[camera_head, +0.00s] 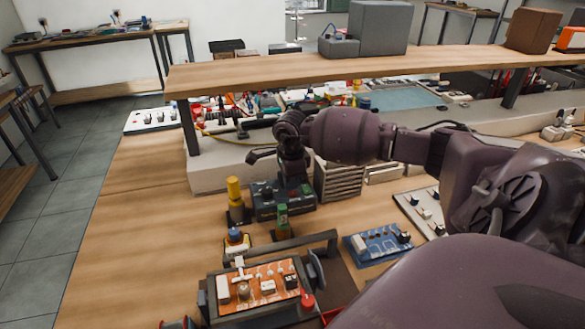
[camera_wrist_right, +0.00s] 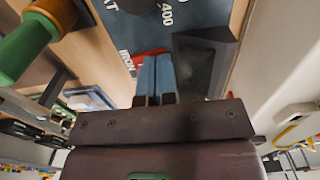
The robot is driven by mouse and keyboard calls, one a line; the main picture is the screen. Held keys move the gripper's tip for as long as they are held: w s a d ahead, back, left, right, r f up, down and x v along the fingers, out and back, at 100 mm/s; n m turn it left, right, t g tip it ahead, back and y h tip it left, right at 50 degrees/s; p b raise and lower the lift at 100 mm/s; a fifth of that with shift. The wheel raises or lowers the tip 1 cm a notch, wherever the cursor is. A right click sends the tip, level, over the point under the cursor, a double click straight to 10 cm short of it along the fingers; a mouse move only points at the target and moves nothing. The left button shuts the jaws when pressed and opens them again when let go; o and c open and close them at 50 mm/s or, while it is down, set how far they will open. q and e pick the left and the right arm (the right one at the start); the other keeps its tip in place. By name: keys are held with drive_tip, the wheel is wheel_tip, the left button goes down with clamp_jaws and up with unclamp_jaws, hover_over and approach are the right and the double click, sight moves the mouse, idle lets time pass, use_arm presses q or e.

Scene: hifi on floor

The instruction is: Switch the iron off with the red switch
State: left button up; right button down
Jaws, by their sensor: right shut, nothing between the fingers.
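The dark blue iron station (camera_head: 266,203) stands on the bench below my right gripper (camera_head: 296,180) in the head view. In the right wrist view its panel (camera_wrist_right: 195,12) shows the marking 400 and small lettering. A red part (camera_wrist_right: 149,54), likely the red switch, lies at the tips of my right gripper (camera_wrist_right: 156,62), which partly hide it. The gripper is shut and empty, pointing at the panel. I cannot tell whether it touches the red part or how the switch is set. A green and orange handle (camera_wrist_right: 28,40) is at the upper left. My left gripper is out of view.
An orange circuit board (camera_head: 262,287) sits in a dark holder in front of the station. A blue board (camera_head: 377,243) lies to the right. A yellow-topped piece (camera_head: 234,188) stands left of the station. A wooden shelf (camera_head: 270,70) spans behind. The bench's left side is clear.

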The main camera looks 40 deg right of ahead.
drive_tip(key=shift+r, duration=0.75)
drive_tip(key=shift+r+p, duration=0.65)
drive_tip(key=shift+r, duration=0.45)
drive_tip(key=shift+r+p, duration=0.4)
drive_tip(key=shift+r, duration=0.65)
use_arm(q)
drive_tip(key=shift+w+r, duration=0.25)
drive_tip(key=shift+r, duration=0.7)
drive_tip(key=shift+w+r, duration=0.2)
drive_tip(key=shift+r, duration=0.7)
use_arm(e)
drive_tip(key=shift+r, duration=0.4)
